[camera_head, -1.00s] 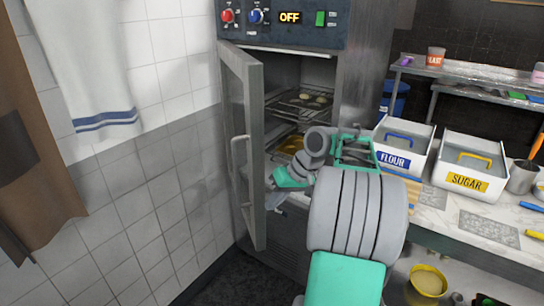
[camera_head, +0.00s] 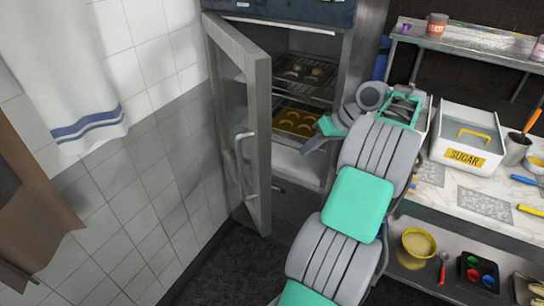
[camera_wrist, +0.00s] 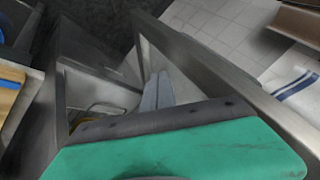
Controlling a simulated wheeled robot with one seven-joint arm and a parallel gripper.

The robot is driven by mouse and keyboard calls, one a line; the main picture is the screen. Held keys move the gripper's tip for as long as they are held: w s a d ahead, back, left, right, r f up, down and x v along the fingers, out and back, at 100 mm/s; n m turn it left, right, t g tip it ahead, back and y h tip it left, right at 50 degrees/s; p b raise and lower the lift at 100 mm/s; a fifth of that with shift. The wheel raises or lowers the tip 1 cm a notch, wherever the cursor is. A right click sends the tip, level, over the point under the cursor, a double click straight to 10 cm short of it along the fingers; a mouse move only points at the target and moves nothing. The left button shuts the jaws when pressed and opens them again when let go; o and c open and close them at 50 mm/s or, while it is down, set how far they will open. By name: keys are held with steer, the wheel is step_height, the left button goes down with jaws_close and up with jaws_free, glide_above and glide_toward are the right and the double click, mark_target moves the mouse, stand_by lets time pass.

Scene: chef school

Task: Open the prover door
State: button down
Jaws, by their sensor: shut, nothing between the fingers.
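The prover door (camera_head: 258,120) stands ajar, hinged on the left, with a glass pane and metal frame. Its upright handle (camera_head: 240,165) is on the outer face. The prover (camera_head: 350,60) shows racks inside with a tray of dough (camera_head: 298,121) in its opening. My gripper (camera_head: 310,146) is in front of the right part of the opening, on the inner side of the door and apart from the handle. Its fingers are shut and empty. In the wrist view the fingers (camera_wrist: 157,90) point towards the door frame (camera_wrist: 225,75); whether they touch it I cannot tell.
A tiled wall (camera_head: 150,200) with a hanging towel (camera_head: 70,70) is on the left. A counter with a sugar bin (camera_head: 465,140) is on the right, with a yellow bucket (camera_head: 418,243) below. Dark floor (camera_head: 240,275) lies before the prover.

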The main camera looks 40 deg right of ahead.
steer(key=w+a+f+b, duration=0.5)
steer(key=a+f+b, duration=0.1)
steer(key=a+f, duration=0.1)
steer(key=shift+w+f, duration=0.3)
steer(key=shift+f, duration=0.15)
steer(key=shift+a+b, duration=0.2)
steer(key=shift+b, duration=0.2)
